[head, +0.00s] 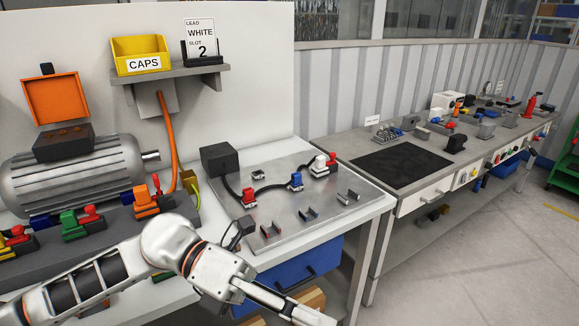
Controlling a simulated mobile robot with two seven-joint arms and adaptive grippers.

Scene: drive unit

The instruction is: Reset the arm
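My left arm (90,282) comes in from the lower left and bends at a rounded joint in front of the workbench. Its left gripper (300,312) points down to the right, past the front edge of the bench, near the bottom of the head view. Its fingers are seen from the side and partly cut off by the picture's edge, so I cannot tell whether they are open or shut. I see nothing clearly held in it. My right gripper is not in view.
A grey motor (75,172) with an open orange box (55,98) stands at the left. A metal plate (330,196) carries coloured connectors. A yellow CAPS bin (140,55) sits on a shelf. A blue bin (300,270) is under the bench. Floor at right (480,250) is clear.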

